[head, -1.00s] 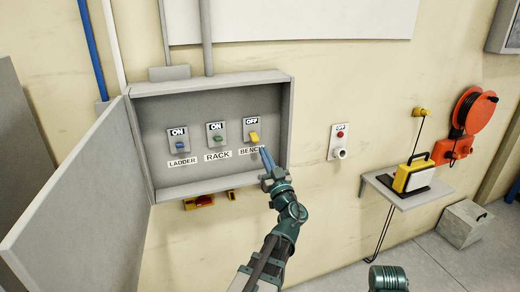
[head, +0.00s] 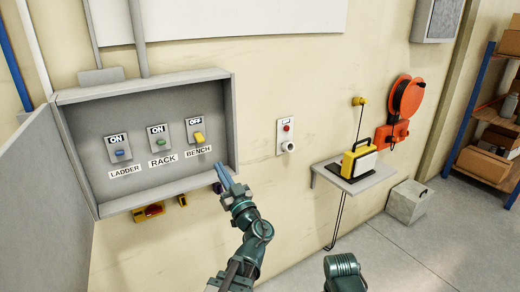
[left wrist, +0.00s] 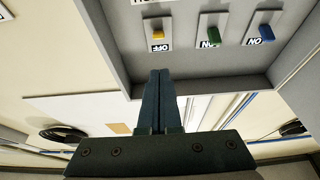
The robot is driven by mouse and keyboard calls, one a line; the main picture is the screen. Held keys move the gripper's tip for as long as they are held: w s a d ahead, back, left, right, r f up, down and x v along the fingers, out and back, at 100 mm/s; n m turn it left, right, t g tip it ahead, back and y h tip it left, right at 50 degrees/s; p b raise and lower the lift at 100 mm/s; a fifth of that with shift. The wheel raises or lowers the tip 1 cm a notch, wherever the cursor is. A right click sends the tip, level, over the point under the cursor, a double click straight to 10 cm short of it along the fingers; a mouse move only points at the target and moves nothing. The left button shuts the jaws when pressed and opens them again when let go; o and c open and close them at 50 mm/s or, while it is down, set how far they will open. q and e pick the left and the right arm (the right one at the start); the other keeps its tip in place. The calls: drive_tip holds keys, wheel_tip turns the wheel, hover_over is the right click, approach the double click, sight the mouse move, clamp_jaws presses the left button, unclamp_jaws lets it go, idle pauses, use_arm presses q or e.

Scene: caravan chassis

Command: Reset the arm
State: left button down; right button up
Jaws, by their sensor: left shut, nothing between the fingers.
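My left gripper (head: 222,176) is shut and empty, its blue-grey fingers pressed together, just outside the lower right corner of the open switch box (head: 235,125). In the left wrist view my left gripper (left wrist: 155,90) points toward the box edge, with the switches beyond. The yellow BENCH switch (head: 198,137) is under an OFF label. The green RACK switch (head: 161,142) and blue LADDER switch (head: 119,153) are under ON labels. A dark green rounded part of my other arm shows at the bottom; my right gripper is not in view.
The box door (head: 40,180) hangs open at the left. To the right are a wall unit with a red button (head: 287,128), a shelf (head: 365,184) with a yellow-and-white device (head: 358,160), an orange reel (head: 392,133) and a grey block (head: 408,201).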

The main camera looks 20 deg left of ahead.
use_arm(q)
drive_tip(key=s+d+f+m+g+h+p, duration=0.1)
drive_tip(key=s+d+f+m+g+h, duration=0.25)
drive_tip(key=f, duration=0.65)
drive_tip(key=s+d+f+m+g+h+p, duration=0.1)
drive_tip(key=s+d+f+g+h, duration=0.35)
drive_tip(key=f, duration=0.45)
drive_tip(key=s+d+f+m+g+h, duration=0.3)
drive_tip(key=s+d+f+m+h, duration=0.1)
drive_tip(key=d, duration=0.5)
drive_tip(key=s+d+f+m+g+h, duration=0.3)
drive_tip(key=s+d+f+m, duration=0.1)
drive_tip(key=d, duration=0.5)
drive_tip(key=shift+s+d+f+m+g+h, duration=0.2)
drive_tip(key=shift+s+m+g+h, duration=0.15)
drive_tip(key=shift+s+m, duration=0.5)
drive_tip(key=shift+s, duration=0.15)
